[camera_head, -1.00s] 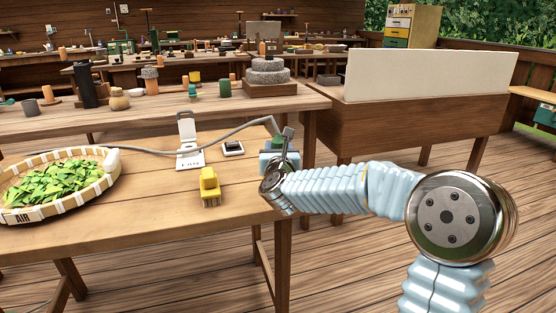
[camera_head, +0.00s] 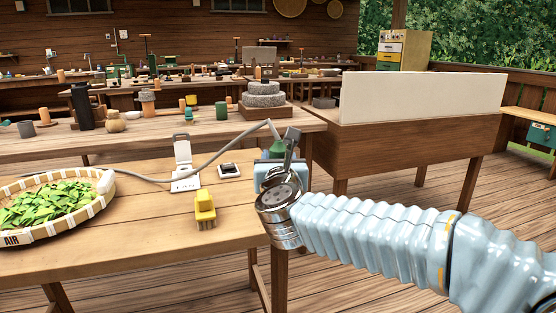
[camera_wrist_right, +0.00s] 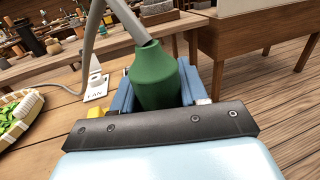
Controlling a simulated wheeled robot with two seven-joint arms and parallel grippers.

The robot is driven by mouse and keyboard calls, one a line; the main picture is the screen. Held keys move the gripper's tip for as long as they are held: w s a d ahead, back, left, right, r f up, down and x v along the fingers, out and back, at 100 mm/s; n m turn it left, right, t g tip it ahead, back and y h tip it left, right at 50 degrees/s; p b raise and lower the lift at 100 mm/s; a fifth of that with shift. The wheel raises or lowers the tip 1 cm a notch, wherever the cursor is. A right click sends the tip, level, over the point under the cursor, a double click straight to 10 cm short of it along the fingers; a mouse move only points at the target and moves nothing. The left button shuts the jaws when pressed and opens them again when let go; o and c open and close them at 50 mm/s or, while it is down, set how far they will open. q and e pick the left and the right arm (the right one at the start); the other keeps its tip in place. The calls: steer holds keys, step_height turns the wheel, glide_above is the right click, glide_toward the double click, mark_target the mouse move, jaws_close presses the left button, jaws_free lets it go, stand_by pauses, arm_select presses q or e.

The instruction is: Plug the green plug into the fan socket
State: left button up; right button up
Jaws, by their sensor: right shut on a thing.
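My right gripper (camera_head: 277,162) is shut on the green plug (camera_head: 277,149), above the right edge of the near table. In the right wrist view the green plug (camera_wrist_right: 156,76) sits between the blue fingers, with a grey cable rising from its end. Its prongs are hidden. The fan socket (camera_head: 185,181) is a white plate lettered FAN with a raised white flap, on the table left of the gripper. It also shows in the right wrist view (camera_wrist_right: 96,88), left of the plug and apart from it. My left gripper is not in view.
A yellow plug-like block (camera_head: 204,209) lies in front of the socket. A small dark-topped switch (camera_head: 229,171) lies right of the socket. A basket of green leaves (camera_head: 98,207), labelled AIR, stands at left. The grey cable (camera_head: 215,153) runs behind the socket.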

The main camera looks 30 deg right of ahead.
steer(key=shift+r, duration=0.15)
steer(key=shift+r+p, duration=1.85)
steer(key=shift+r, duration=0.75)
step_height(320, 180, up, 6)
steer(key=shift+r, duration=0.25)
steer(key=shift+w, duration=0.15)
